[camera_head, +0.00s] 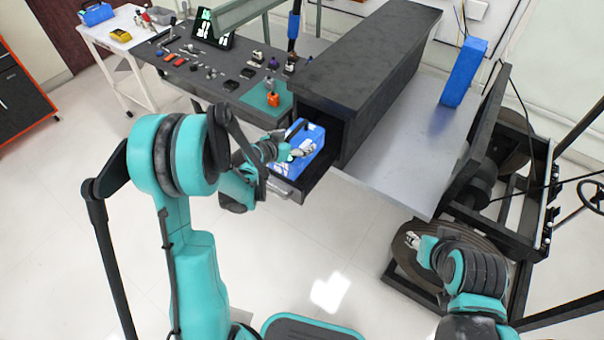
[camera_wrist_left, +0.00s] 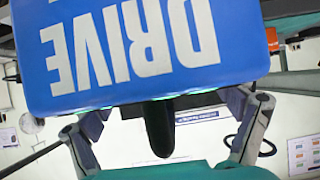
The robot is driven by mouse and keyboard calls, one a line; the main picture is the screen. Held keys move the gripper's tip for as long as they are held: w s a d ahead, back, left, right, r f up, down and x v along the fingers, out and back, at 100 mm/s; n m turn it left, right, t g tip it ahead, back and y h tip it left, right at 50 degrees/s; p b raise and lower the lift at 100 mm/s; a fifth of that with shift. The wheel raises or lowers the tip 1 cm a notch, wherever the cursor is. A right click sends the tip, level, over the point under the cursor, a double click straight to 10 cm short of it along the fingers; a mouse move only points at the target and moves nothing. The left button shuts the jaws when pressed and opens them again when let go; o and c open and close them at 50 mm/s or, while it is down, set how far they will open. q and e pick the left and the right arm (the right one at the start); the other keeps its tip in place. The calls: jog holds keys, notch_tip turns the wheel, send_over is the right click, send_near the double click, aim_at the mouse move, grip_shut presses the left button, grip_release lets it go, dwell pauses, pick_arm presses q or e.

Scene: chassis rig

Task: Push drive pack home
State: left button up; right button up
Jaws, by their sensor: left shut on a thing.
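The drive pack (camera_head: 311,136) is a blue box with white lettering and a dark handle-like part at its top left. It sits in or over the open drawer-like bay (camera_head: 318,178) at the near end of a long dark housing. In the left wrist view the pack (camera_wrist_left: 150,50) fills the upper part, with "DRIVE" upside down. My left gripper (camera_head: 303,149) is shut on the drive pack; its fingers (camera_wrist_left: 165,120) show at the pack's lower edge. The pack's underside and its depth in the bay are hidden. My right gripper (camera_head: 411,240) is apart from it, at lower right; its opening is too small to judge.
The long dark housing (camera_head: 372,50) stands beside a grey metal shelf (camera_head: 410,135). A tall blue box (camera_head: 463,72) stands on that shelf. A dark bench (camera_head: 205,75) with tools and small parts lies at left. Dark frames and a round plate are near my right arm. Floor in front is clear.

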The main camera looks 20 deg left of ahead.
aim_at(299, 136)
pick_arm(q)
jog(key=w+f, duration=0.1)
jog(key=w, duration=0.1)
jog(key=w+f+b, duration=0.1)
jog(key=w, duration=0.1)
jog(key=w+a+f, duration=0.1)
jog(key=w+f, duration=0.1)
jog(key=shift+w+f+b, duration=0.1)
jog(key=shift+b, duration=0.3)
notch_tip(299, 136, down, 10)
jog(key=b, duration=0.4)
jog(key=o, duration=1.6)
